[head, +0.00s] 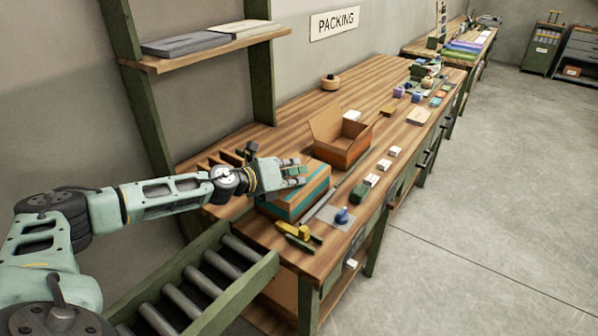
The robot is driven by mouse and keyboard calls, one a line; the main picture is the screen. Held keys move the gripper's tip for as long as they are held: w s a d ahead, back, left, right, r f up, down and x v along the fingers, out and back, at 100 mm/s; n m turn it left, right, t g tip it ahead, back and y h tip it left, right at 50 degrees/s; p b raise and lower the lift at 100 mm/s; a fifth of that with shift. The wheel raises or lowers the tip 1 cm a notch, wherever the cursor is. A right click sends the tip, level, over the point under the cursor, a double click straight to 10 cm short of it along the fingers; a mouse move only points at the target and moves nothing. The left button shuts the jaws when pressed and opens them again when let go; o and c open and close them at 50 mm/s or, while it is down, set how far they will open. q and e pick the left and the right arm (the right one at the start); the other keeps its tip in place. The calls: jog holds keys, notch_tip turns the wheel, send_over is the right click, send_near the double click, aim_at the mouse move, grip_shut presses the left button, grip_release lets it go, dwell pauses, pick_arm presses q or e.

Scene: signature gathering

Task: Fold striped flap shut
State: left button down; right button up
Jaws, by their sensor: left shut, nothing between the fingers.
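A box with orange and teal stripes (312,194) sits near the front end of the packing bench. My left gripper (302,173) is shut and empty, stretched out flat over the top of this box. It hides part of the top, so I cannot tell whether a striped flap lies fully flat or whether the fingers touch it. A second, plain orange box (345,152) stands open behind it, with a raised flap (326,124). My right gripper is not in view.
The wooden bench (292,106) has clear room behind the open box. A yellow tool (292,230), a blue item on a grey pad (341,217) and small white blocks (384,165) line its front edge. A roller conveyor (204,284) stands at the near end.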

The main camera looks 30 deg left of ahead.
pick_arm(q)
jog(key=shift+s+a+f, duration=0.15)
jog(key=shift+a+f, duration=0.05)
jog(key=shift+f, duration=0.1)
jog(key=c, duration=2.5)
grip_release()
jog(key=shift+c, duration=0.2)
jog(key=o, duration=0.4)
jog(key=shift+d, duration=0.1)
jog(key=shift+o, duration=0.7)
jog(key=shift+r, duration=0.1)
jog(key=shift+v, duration=5.9)
